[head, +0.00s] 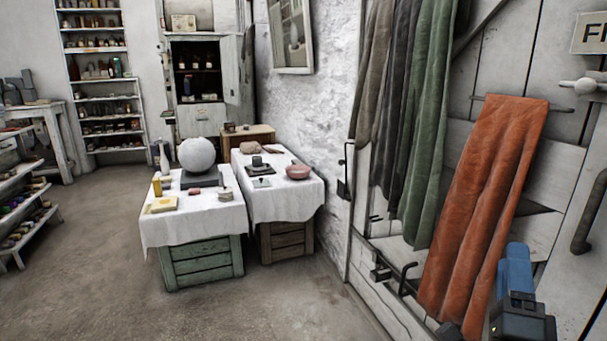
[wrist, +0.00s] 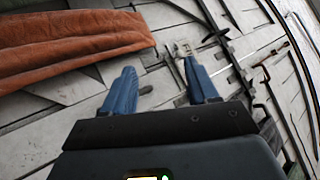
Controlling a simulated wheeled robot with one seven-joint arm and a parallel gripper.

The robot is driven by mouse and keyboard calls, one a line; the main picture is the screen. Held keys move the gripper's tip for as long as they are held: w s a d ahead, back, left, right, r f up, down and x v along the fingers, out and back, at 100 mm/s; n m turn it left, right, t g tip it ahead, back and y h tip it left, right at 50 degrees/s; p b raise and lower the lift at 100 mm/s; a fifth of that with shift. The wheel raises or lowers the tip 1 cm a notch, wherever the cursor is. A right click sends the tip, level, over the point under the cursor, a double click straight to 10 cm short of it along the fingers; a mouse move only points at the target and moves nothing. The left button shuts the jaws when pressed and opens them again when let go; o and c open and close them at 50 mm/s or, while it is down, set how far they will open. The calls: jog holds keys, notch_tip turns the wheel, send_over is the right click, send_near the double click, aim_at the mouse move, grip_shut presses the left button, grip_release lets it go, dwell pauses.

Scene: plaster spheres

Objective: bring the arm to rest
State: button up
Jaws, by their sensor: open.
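My gripper (wrist: 160,90) shows in the wrist view with its two blue fingers spread apart and nothing between them. It faces the pale plank wall (wrist: 165,20), beside the orange-brown hanging cloth (wrist: 60,45). In the head view my gripper (head: 515,265) is at the lower right, in front of the plank wall and just right of the orange-brown cloth (head: 485,190). Whether it touches the cloth or wall cannot be told.
Two crates with white cloths (head: 195,217) (head: 290,205) stand left of centre, bearing a white sphere (head: 196,154), a pink bowl (head: 298,172) and small items. Dark hanging cloths (head: 430,130) are left of the orange one. Shelves (head: 100,88) stand behind. The floor (head: 100,270) is clear at front left.

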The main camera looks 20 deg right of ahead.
jog(key=s+a+f+n+y, duration=0.9)
jog(key=s+a+n+y, duration=0.3)
jog(key=s+n, duration=0.3)
jog(key=s+a+f+n+g+y, duration=0.1)
jog(key=s+a+n+g+y, duration=0.1)
jog(key=s+a+n, duration=0.2)
jog(key=s+a+f+n+g+y, duration=0.1)
jog(key=s+a+n, duration=0.3)
jog(key=s, duration=0.7)
jog(key=shift+s+n+g+y, duration=0.15)
jog(key=shift+n+g+y, duration=0.25)
jog(key=shift+n+g, duration=0.35)
